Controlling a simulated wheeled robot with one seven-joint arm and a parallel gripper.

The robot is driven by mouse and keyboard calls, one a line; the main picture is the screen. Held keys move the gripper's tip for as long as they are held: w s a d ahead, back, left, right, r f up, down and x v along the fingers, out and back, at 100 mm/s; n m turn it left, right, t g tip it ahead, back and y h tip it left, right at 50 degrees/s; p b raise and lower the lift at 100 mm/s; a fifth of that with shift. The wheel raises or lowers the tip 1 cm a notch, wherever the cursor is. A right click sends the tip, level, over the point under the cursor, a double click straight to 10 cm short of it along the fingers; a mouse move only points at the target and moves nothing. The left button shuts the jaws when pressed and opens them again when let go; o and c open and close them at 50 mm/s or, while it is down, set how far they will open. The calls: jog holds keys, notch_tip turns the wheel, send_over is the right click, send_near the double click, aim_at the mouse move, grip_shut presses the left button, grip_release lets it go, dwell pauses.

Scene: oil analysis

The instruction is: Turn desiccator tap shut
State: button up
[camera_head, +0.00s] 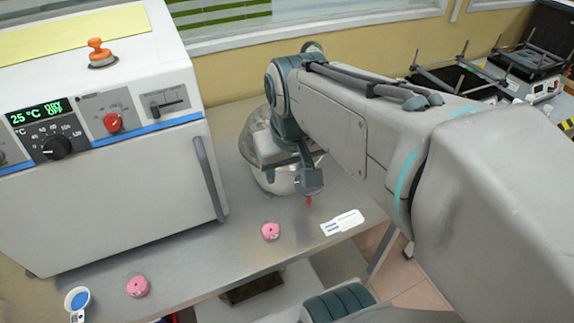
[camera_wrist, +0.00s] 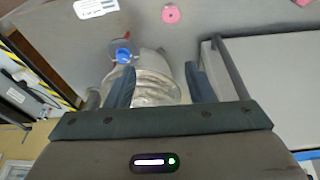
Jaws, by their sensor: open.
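The glass desiccator (camera_head: 247,143) stands on the grey bench beside the oven, largely hidden behind my arm and gripper. In the wrist view its clear, ribbed body (camera_wrist: 155,90) shows between my fingers. A round blue part (camera_wrist: 122,56), which looks like the tap, is at its side, just beyond the tip of the left finger. A red piece (camera_wrist: 127,37) sits by it; a red tip (camera_head: 308,201) also shows below my gripper in the head view. My gripper (camera_wrist: 160,78) is open, its fingers apart. I cannot tell whether a finger touches the glass or the tap's angle.
The oven (camera_head: 120,190) stands close on the left with a protruding handle (camera_head: 208,178). A white label card (camera_head: 342,222) and pink discs (camera_head: 270,231) (camera_head: 138,286) lie on the bench (camera_head: 205,262). A blue-filled white cup (camera_head: 78,300) is at front left. The wall is behind.

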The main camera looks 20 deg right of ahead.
jog(key=w+d+f+m+g+b, duration=0.1)
jog(key=w+d+f+g+b, duration=0.2)
jog(key=w+d+b, duration=0.6)
jog(key=f, duration=0.9)
jog(key=w+d+f, duration=0.1)
jog(key=f, duration=0.3)
jog(key=shift+d+f, duration=0.1)
jog(key=shift+f, duration=0.15)
jog(key=shift+m, duration=0.3)
jog(key=c, duration=1)
